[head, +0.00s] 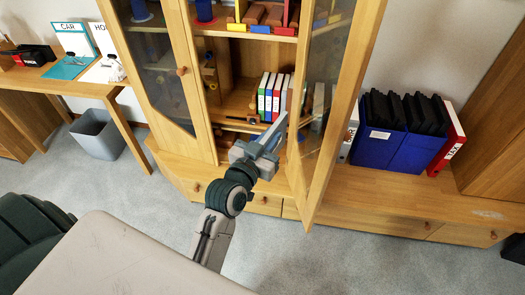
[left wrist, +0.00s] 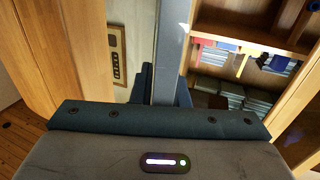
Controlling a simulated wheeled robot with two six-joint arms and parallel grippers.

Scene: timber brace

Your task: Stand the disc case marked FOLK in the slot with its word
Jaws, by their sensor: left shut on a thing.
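My left gripper (head: 266,148) is in front of the cabinet's open shelf, beside the open glass door. It is shut on a thin grey, flat case (left wrist: 172,45), which rises away from the fingers in the left wrist view. The case also shows in the head view as a pale narrow shape (head: 277,130). I see it nearly edge-on, and no word on it can be read. A slot with the word FOLK cannot be made out in either view. My right gripper is not in view.
The cabinet's open door (head: 335,95) stands close to the right of my left arm. Upright coloured binders (head: 268,98) stand on the shelf behind the gripper. Blue boxes (head: 380,140) and a red binder (head: 449,145) stand on the low unit at right. A grey bin (head: 98,135) is at left.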

